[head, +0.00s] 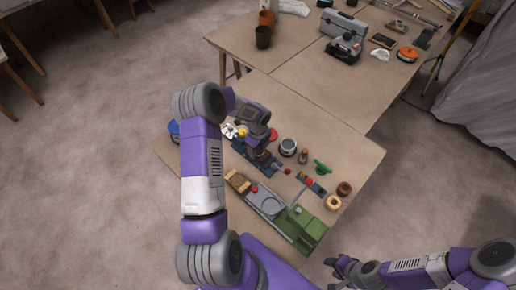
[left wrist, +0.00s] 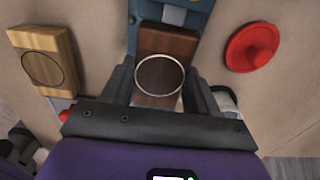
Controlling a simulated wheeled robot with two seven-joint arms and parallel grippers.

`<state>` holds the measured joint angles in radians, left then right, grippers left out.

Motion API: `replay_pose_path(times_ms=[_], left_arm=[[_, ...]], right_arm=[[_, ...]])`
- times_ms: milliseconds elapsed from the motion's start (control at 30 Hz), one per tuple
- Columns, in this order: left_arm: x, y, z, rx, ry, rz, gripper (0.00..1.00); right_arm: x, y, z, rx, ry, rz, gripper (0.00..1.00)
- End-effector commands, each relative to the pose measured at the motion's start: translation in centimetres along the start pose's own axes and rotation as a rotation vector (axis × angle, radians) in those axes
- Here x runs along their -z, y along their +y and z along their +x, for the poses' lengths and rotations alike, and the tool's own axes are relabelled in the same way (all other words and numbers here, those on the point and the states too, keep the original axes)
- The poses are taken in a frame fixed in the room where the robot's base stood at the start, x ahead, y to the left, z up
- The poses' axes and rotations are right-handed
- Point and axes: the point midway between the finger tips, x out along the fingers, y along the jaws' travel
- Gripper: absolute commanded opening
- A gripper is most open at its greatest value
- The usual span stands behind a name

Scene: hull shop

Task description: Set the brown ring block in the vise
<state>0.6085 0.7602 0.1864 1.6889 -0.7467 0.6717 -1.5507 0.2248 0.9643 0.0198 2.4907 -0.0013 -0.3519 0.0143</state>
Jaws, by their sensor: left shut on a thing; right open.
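The brown ring block (left wrist: 166,45), dark wood with a pale ring on its face, is between the fingers of my left gripper (left wrist: 158,92) in the left wrist view. That gripper is shut on it. The blue vise (left wrist: 197,27) lies directly under and beyond the block; I cannot tell whether the block touches or sits between its jaws. In the head view my left gripper (head: 262,157) is low over the vise (head: 240,148), largely hiding it and the block. My right gripper (head: 340,266) is open and empty, off the table's front right side.
A light wood ring block (left wrist: 45,60) lies left of the vise and a red disc (left wrist: 251,47) right. A green-and-grey machine (head: 296,228) stands at the table's front. Cans and small parts crowd the right side. A second table (head: 300,75) stands behind with a toolbox (head: 343,24).

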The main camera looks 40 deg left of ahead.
Motion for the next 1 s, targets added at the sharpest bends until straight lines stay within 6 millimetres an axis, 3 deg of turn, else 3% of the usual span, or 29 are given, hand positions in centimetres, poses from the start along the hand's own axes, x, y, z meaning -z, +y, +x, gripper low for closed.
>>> replay_pose_path(times_ms=[1000], left_arm=[[-0.02,-0.02,0.94,0.001,0.000,0.000,0.26]], right_arm=[[0.02,0.23,0.61,0.000,0.000,0.000,0.43]])
